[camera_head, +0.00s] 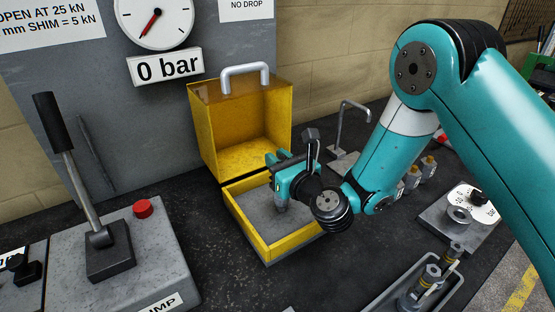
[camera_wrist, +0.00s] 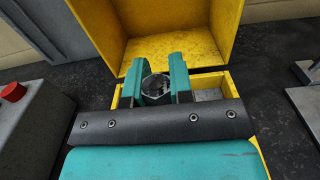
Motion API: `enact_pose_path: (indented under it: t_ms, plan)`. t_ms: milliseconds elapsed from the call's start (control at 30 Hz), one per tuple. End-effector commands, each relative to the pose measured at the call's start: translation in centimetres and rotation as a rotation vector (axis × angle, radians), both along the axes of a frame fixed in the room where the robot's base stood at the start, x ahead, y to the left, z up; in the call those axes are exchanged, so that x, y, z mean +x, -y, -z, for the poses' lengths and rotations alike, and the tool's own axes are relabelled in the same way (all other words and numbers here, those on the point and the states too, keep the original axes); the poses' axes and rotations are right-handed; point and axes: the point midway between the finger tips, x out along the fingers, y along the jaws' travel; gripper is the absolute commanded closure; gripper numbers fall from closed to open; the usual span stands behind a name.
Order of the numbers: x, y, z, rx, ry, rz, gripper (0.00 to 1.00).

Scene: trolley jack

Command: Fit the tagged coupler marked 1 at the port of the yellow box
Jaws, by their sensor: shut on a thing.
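The yellow box (camera_head: 240,85) stands open in the middle of the head view, its raised part upright and a low grey-floored tray in front. My gripper (camera_head: 279,190) is over that tray, shut on a grey, round coupler (camera_head: 281,208) that hangs below the fingers. In the wrist view, the box (camera_wrist: 205,40) is behind my gripper (camera_wrist: 157,76), and the coupler's dark round end (camera_wrist: 156,92) shows between the teal fingers. No mark 1 can be read on it. I cannot make out the port, nor whether the coupler touches the tray floor.
Several small tagged parts (camera_head: 428,166) stand right of my arm. A grey tray (camera_head: 373,305) with yellow-banded cylinders is at the lower right, near a dial fixture (camera_head: 460,216). A lever (camera_head: 70,170) and red button (camera_head: 143,208) are left. A bent metal stand (camera_head: 340,130) is behind my gripper.

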Motion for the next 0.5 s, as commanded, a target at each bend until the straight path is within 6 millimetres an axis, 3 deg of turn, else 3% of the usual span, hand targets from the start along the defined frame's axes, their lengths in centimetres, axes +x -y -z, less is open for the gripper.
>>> enact_pose_path:
  t_ms: [367,400,500]
  plan:
    - [0.03,0.01,1.03,0.001,0.001,0.0,1.0]
    - [0.02,0.0,0.94,0.001,0.001,0.0,0.74]
    - [0.02,0.0,0.89,0.001,0.001,0.0,0.52]
